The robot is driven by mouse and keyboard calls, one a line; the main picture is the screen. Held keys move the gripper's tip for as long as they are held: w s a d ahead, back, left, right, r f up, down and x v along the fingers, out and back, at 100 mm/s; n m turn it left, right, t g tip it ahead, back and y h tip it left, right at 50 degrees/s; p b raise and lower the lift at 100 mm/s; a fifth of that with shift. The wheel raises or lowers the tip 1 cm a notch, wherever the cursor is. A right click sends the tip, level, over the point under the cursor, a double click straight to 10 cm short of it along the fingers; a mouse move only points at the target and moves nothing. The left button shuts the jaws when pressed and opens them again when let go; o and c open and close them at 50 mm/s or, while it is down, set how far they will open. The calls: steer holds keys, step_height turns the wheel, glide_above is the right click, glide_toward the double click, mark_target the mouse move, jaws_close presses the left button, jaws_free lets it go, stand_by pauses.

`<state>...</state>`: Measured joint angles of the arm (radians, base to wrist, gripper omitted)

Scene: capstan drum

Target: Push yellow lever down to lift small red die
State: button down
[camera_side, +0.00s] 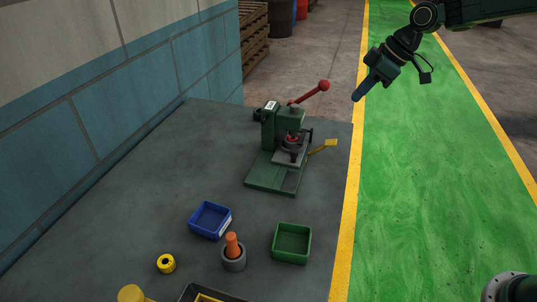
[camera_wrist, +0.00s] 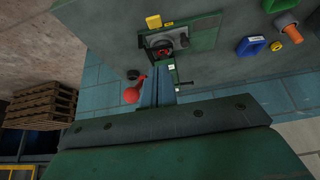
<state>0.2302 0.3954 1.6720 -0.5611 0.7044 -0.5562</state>
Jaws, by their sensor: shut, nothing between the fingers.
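The green press (camera_side: 283,135) stands on the grey table, with a red-knobbed handle (camera_side: 315,92) rising to the right at its top. The yellow lever (camera_side: 324,146) sticks out from the press's right side; it also shows in the wrist view (camera_wrist: 154,22). A small red piece, seemingly the die (camera_side: 293,139), sits in the round dark seat of the press, and it shows in the wrist view (camera_wrist: 164,52). My gripper (camera_side: 358,96) is shut and empty, in the air to the upper right of the press, apart from the lever. In the wrist view its fingers (camera_wrist: 157,86) overlap the press handle area.
A blue bin (camera_side: 211,220), a green bin (camera_side: 292,243), a grey cup with an orange handle (camera_side: 233,254) and a yellow ring (camera_side: 166,263) stand on the near table. A blue wall (camera_side: 150,90) borders the left. The table's right edge runs beside a green floor lane (camera_side: 420,200).

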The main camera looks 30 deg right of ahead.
steer(key=shift+w+f, duration=0.2)
steer(key=shift+w, duration=0.05)
stand_by(0.3)
glide_above(329, 142)
steer(key=f, duration=0.8)
steer(key=shift+s+d+f, duration=0.15)
steer(key=shift+d+f, duration=0.05)
steer(key=shift+f, duration=0.15)
steer(key=shift+s+d+f, duration=0.1)
steer(key=shift+f, duration=0.45)
steer(key=shift+s+d+f, duration=0.1)
steer(key=shift+f, duration=0.4)
steer(key=shift+s+d+f, duration=0.15)
steer(key=shift+d+f, duration=0.05)
steer(key=shift+f, duration=0.7)
steer(key=shift+s+d+f, duration=0.1)
steer(key=shift+d, duration=0.05)
